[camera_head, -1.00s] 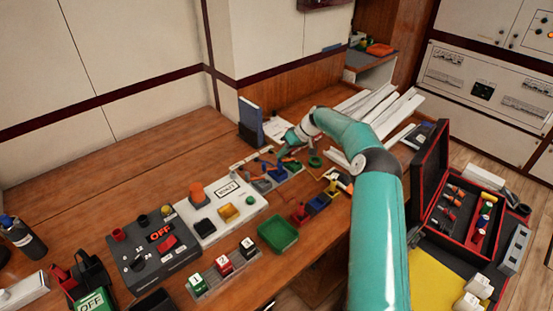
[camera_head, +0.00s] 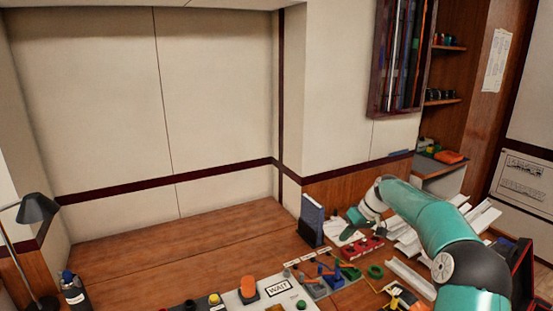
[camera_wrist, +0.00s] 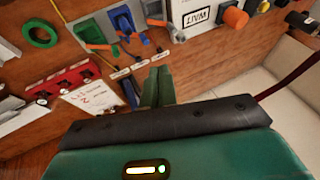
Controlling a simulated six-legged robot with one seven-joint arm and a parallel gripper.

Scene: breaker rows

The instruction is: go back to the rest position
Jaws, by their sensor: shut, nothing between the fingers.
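My teal arm comes in from the lower right in the head view, and my gripper (camera_head: 350,222) hangs above the back of the wooden bench (camera_head: 180,245), beside a blue binder (camera_head: 311,220). In the wrist view my gripper (camera_wrist: 156,88) shows its two green fingers close together, with nothing between them. Small coloured breaker parts (camera_head: 325,279) lie on the bench below and to the left of the arm. A red block row (camera_wrist: 62,82) and a paper sheet (camera_wrist: 88,98) show left of the fingers in the wrist view.
A white WAIT panel (camera_head: 262,293) with an orange knob (camera_head: 248,286) stands at the front of the bench. White channel strips (camera_head: 410,272) lie under the arm. A lamp (camera_head: 36,210) and a bottle (camera_head: 72,287) stand at the left. The bench's back left is bare.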

